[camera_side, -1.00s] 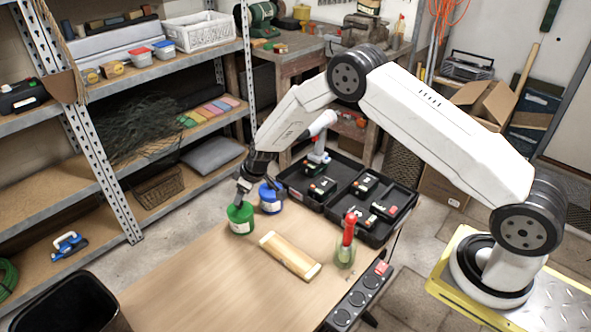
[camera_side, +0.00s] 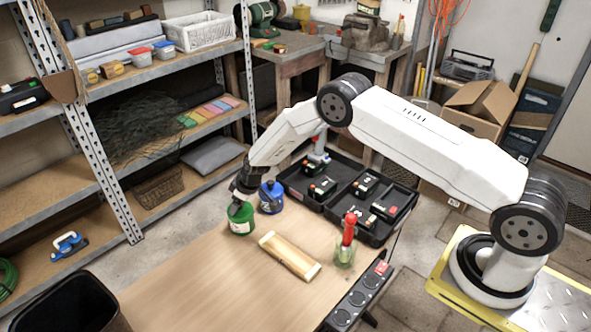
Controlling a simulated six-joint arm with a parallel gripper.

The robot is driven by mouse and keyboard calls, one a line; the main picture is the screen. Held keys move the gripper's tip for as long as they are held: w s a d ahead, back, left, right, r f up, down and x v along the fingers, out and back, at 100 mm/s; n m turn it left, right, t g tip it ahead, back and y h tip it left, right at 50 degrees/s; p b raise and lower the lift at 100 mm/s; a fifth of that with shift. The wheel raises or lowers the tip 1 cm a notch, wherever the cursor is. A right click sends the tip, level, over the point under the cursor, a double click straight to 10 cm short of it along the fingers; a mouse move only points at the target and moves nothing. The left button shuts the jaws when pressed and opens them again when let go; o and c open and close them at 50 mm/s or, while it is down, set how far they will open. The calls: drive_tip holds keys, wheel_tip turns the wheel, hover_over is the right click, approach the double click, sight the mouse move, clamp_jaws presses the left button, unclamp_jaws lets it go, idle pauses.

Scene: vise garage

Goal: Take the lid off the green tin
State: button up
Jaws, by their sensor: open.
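The green tin (camera_side: 241,222) stands upright near the far left edge of the wooden table (camera_side: 200,275). My gripper (camera_side: 240,203) is right at the top of the green tin, coming down from above and slightly right. It is open. The tin's lid is mostly hidden by my gripper, so I cannot tell whether the fingers touch it. A blue tin (camera_side: 271,197) stands just right of the green tin, close to my wrist.
A wooden piece (camera_side: 290,256) lies mid-table. A glass jar with a red-handled tool (camera_side: 346,250) stands right of it. A black tool tray (camera_side: 345,192) lies behind, and a power strip (camera_side: 360,297) runs along the right edge. The table's front left is clear.

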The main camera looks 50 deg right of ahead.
idle(0.3)
clamp_jaws()
drive_tip(key=shift+r, duration=0.1)
drive_tip(key=shift+r, duration=0.75)
drive_tip(key=s+r, duration=1.1)
drive_tip(key=s, duration=0.3)
drive_tip(key=shift+d+r, duration=0.15)
drive_tip(key=shift+d, duration=0.3)
